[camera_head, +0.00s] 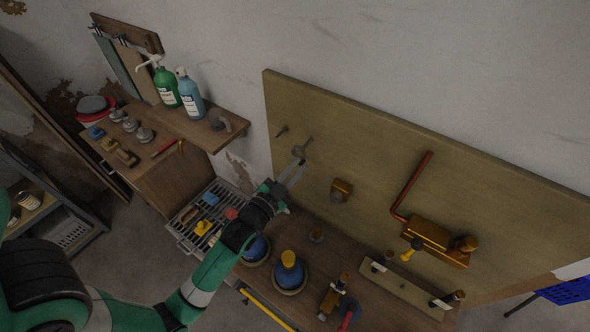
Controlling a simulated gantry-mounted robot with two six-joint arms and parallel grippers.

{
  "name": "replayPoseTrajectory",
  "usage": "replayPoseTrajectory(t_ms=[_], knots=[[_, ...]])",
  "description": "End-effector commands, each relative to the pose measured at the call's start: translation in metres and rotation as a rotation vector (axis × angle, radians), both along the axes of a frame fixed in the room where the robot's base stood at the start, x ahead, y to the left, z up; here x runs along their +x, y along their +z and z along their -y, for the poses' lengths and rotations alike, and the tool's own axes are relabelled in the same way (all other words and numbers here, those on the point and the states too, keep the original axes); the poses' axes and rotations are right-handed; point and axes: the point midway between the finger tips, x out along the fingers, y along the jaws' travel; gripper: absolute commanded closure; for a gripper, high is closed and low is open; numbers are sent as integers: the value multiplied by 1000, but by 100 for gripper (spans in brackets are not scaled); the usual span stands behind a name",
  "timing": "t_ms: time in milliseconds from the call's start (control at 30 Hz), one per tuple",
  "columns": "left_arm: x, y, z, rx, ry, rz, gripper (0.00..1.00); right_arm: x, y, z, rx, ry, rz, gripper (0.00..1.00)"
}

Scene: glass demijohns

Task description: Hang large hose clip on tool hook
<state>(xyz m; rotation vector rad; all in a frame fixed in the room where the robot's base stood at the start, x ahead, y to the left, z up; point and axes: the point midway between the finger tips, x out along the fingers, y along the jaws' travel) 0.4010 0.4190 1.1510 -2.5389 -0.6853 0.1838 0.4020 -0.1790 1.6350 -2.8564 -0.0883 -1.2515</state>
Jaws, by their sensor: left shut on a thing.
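My left gripper (293,176) reaches in from the left in the head view, in front of the wooden wall board. Its fingers are closed on a small grey metal piece (299,153), which looks like the large hose clip. The piece is at the fingertips, close to a peg-like tool hook (308,142) on the board. I cannot tell whether the clip touches the hook or is around it. A second small hook (282,131) is to the left, apart from the clip. My right gripper is not in view.
The board (380,145) also carries a brass block (341,190), a red pipe (411,186) and a brass valve fitting (436,242). Below, the bench holds a blue demijohn with a yellow cap (289,274). A shelf with bottles (188,95) stands left, and a slotted tray (190,238) below it.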

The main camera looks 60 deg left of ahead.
Motion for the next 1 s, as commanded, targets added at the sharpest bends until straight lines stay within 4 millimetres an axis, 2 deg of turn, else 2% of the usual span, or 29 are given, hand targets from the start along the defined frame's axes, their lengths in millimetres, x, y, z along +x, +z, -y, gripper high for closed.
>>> replayPoseTrajectory(t_ms=[1000], knots=[[18,0,-10,-1,0,1,100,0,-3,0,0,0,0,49]])
